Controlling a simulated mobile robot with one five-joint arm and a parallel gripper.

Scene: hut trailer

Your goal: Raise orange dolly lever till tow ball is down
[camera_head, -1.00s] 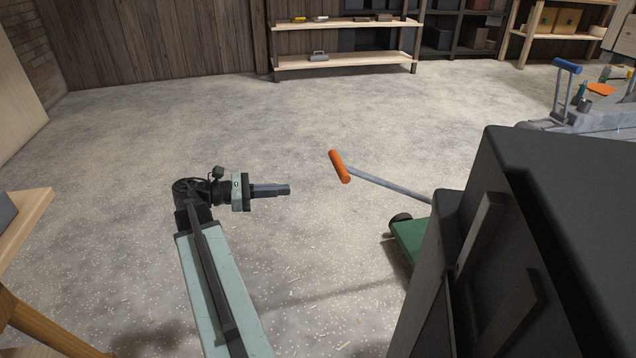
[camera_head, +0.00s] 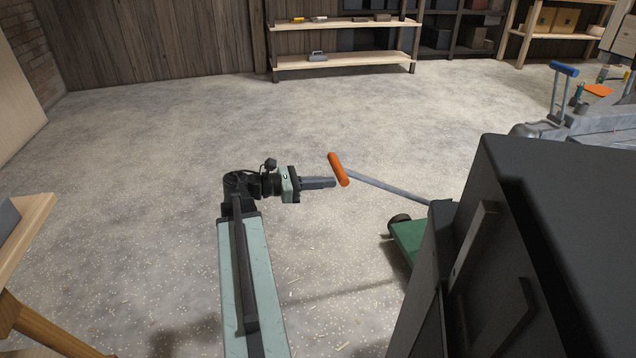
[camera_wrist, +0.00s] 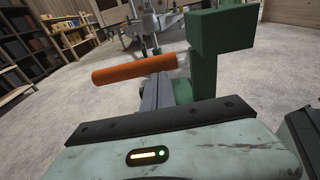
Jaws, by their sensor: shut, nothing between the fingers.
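The orange grip of the dolly lever (camera_head: 338,169) is a crosswise bar at the end of a grey rod (camera_head: 390,188) that slopes down right to a green dolly (camera_head: 408,238). My gripper (camera_head: 334,182) is shut and empty, its tip just left of the orange grip. Whether it touches cannot be told. The tow ball cannot be made out; the dark cabinet hides much of the dolly's right side.
A tall dark cabinet (camera_head: 560,240) stands at the right front. Behind it is a grey trailer frame (camera_head: 590,125) with a blue-handled crank (camera_head: 565,69). A wooden bench (camera_head: 30,225) is at the left edge. Shelves (camera_head: 345,60) line the back wall. The floor between is clear.

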